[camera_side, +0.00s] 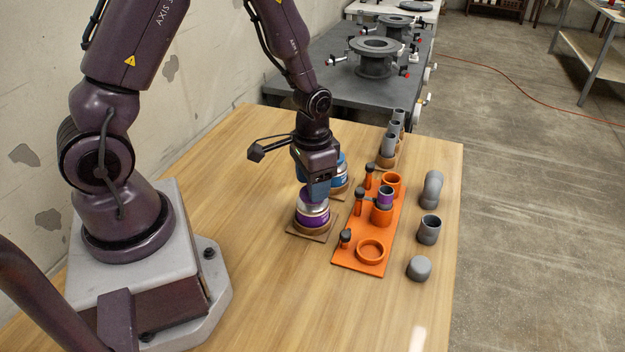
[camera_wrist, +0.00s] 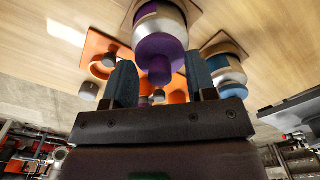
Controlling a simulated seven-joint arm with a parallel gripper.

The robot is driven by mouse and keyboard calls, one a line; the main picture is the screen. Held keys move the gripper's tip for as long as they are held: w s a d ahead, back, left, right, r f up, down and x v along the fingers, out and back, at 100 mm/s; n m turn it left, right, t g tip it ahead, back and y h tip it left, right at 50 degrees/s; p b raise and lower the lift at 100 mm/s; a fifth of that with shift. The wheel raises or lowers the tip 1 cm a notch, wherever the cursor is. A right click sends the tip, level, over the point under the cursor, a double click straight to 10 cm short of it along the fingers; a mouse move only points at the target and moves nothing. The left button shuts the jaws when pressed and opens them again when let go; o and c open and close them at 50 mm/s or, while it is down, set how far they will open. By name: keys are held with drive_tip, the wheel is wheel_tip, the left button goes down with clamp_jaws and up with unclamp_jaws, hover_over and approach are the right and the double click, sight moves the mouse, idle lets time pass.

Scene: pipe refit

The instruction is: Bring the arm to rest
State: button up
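My gripper (camera_side: 318,196) points down just above the purple-and-silver can (camera_side: 312,216) in the side view. In the wrist view, the two dark fingers of my gripper (camera_wrist: 160,78) stand apart, with the can's purple knob (camera_wrist: 160,72) showing between them and gaps on both sides. The can stands upright on a square brown base (camera_side: 296,231). I cannot tell how far the fingers reach down around the knob. The orange fixture (camera_side: 345,258) lies to the right, with a purple-rimmed piece (camera_side: 386,194) upright in its middle socket.
A blue can (camera_side: 341,168) stands close behind my gripper. Grey pipe pieces line the right: an elbow (camera_side: 432,187), a coupling (camera_side: 429,229) and a cap (camera_side: 419,268). Several grey pipes (camera_side: 389,146) stand at the back.

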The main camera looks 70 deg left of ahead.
drive_tip(key=shift+o, duration=0.7)
drive_tip(key=shift+r, duration=0.1)
drive_tip(key=shift+r, duration=3.65)
drive_tip(key=shift+s+f, duration=0.1)
drive_tip(key=shift+s, duration=0.3)
drive_tip(key=s+d+r+t, duration=0.2)
drive_tip(key=s+r, duration=0.3)
drive_tip(key=r, duration=0.4)
drive_tip(key=s+d+r+t, duration=0.3)
drive_tip(key=s+r, duration=0.2)
drive_tip(key=r, duration=0.4)
drive_tip(key=shift+s+d+r+t, duration=0.3)
drive_tip(key=shift+s, duration=0.1)
